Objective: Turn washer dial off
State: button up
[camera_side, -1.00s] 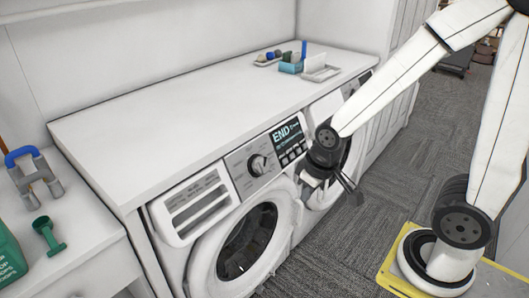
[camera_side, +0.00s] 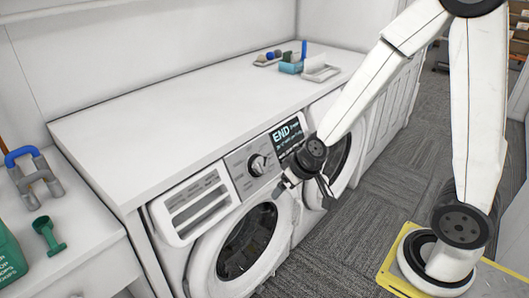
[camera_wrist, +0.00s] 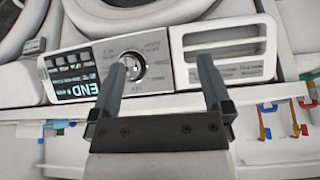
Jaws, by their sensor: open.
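The washer dial (camera_side: 258,164) is a round silver knob on the grey part of the left washer's control panel, beside a dark display reading END (camera_side: 287,137). In the wrist view the dial (camera_wrist: 134,66) shows just inside the left finger, which partly covers it. My gripper (camera_side: 303,192) is open and empty, in front of the panel, to the right of and a little below the dial in the side view. In the wrist view my gripper (camera_wrist: 161,66) has its fingers spread wide; the dial lies off-centre between them. Contact with the dial cannot be told.
The slotted drawer front (camera_side: 197,207) is left of the dial, above the round washer door (camera_side: 247,243). A second machine stands to the right. The white countertop (camera_side: 170,120) is mostly clear, with small trays (camera_side: 318,72) at the back. Carpet lies open in front.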

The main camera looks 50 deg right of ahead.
jog(key=w+d+f+m+t, duration=0.1)
jog(key=w+d+f+t, duration=0.25)
jog(key=w, duration=0.35)
jog(key=m+t+h, duration=0.3)
jog(key=t, duration=0.6)
send_near(264, 168)
jog(key=shift+w+d, duration=0.2)
jog(key=shift+w, duration=0.9)
jog(key=shift+w, duration=0.15)
jog(key=shift+w+d, duration=0.25)
jog(key=shift+w, duration=1)
jog(key=shift+w+d, duration=0.25)
jog(key=shift+w, duration=1)
jog(key=shift+w+d, duration=0.25)
jog(key=shift+w, duration=0.95)
jog(key=shift+c, duration=0.2)
jog(key=c, duration=0.9)
